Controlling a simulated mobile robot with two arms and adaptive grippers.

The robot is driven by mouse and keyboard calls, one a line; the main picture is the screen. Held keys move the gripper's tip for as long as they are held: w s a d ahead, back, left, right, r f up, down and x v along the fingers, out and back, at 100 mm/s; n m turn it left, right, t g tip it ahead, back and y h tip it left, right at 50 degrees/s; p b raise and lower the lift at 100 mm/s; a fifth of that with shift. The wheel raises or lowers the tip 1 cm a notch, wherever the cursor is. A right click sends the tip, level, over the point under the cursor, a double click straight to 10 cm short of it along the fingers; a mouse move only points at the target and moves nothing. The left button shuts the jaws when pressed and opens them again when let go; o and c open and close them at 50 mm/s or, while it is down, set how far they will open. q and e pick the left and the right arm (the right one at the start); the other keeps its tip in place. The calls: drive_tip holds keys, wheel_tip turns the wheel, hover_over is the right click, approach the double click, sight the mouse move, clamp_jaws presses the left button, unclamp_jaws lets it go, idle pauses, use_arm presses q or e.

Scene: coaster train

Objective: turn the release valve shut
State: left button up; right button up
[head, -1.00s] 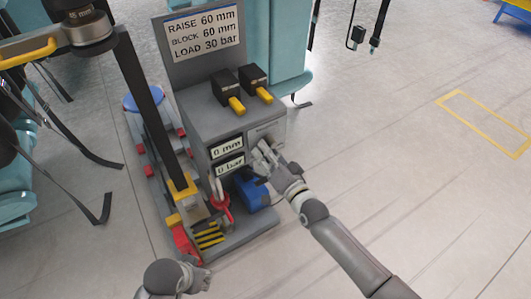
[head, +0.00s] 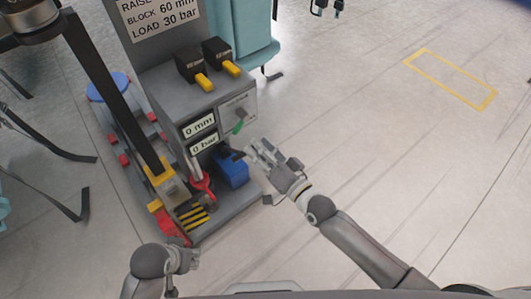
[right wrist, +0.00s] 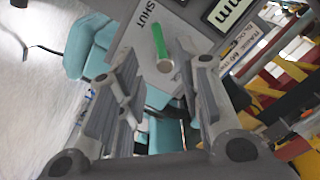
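The release valve has a green lever (head: 239,127) on a light plate (head: 229,108) on the right face of the grey console. In the right wrist view the green lever (right wrist: 160,42) runs from its round pivot up toward the word SHUT on the plate. My right gripper (head: 258,151) is open and empty, below and to the right of the lever and apart from it. In the right wrist view its two fingers (right wrist: 156,54) are spread, with the lever showing in the gap beyond them. My left gripper (head: 192,258) is low at the left; its fingers are too small to judge.
The console (head: 175,100) carries two black boxes with yellow levers and displays reading 0 mm and 0 bar. A blue block (head: 232,171) and a red-handled part (head: 202,184) sit low on it. The floor to the right is clear.

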drive_tip(key=shift+v, duration=1.15)
